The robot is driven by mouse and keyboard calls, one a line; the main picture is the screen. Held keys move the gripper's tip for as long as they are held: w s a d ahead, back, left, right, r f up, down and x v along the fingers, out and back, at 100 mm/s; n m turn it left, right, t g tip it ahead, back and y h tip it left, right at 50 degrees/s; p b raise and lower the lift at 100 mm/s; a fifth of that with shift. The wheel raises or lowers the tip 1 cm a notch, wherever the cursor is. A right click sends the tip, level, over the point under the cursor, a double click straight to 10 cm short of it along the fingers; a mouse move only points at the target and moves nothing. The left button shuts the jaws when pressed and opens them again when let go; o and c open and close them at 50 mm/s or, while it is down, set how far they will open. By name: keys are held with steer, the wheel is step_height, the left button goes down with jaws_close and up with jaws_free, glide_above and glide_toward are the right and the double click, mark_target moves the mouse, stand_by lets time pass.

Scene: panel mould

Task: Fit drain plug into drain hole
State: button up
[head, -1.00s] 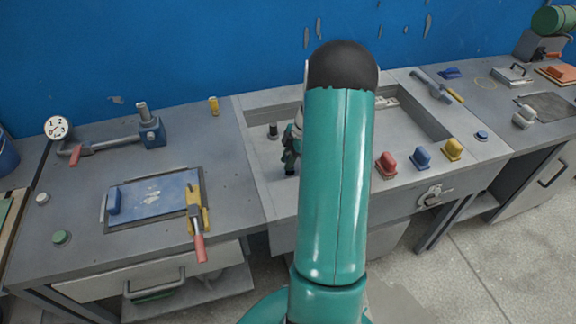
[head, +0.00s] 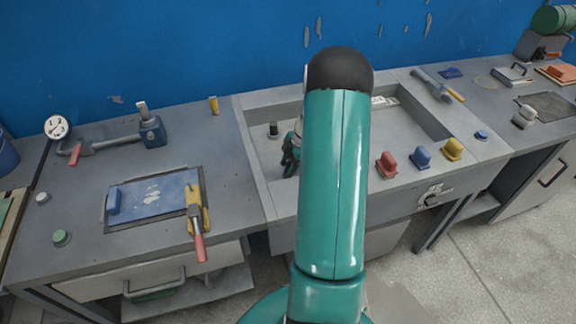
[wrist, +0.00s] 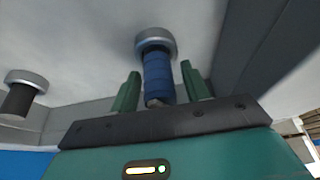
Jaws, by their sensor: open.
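My gripper (wrist: 159,92) is open, with its two green fingers on either side of a blue ribbed plug. The blue plug (wrist: 157,77) stands at a metal ring (wrist: 155,42) on the pale mould floor, and small gaps show between it and the fingers. A black plug (wrist: 16,100) stands at a second metal ring (wrist: 26,78) to the left. In the head view the black plug (head: 273,129) is inside the grey mould (head: 256,170), and my gripper (head: 290,158) is low in it, partly behind my arm. The blue plug is hidden there. I cannot tell how deep either plug sits.
Red (head: 387,165), blue (head: 421,158) and yellow (head: 453,149) blocks stand on the mould's front ledge. Raised mould walls surround the gripper. A blue plate (head: 155,195) and a red-handled tool (head: 198,225) lie on the left bench. A grey tool (head: 428,84) lies behind right.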

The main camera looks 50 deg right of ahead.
steer(key=v, duration=1.2)
steer(key=w+a+r+m+h, duration=0.1)
steer(key=w+a+r+m, duration=0.15)
steer(key=a+r, duration=0.65)
steer(key=s+a+r+m+h, duration=0.1)
steer(key=s+a+r+m, duration=0.15)
steer(key=a, duration=0.55)
steer(key=s+a+r+m+t+h, duration=0.15)
steer(key=a+r, duration=0.25)
steer(key=a, duration=0.4)
steer(key=s+a+r+m, duration=0.2)
steer(key=s+a+r, duration=0.15)
steer(key=a, duration=0.35)
steer(key=s+a+m+t, duration=0.2)
steer(key=s+a+m, duration=0.1)
steer(key=s+a, duration=0.4)
steer(key=shift+a+r+m, duration=0.2)
steer(key=shift+r+m, duration=0.1)
steer(key=shift+m, duration=0.05)
steer(key=shift+s, duration=0.15)
steer(key=shift+c, duration=1.1)
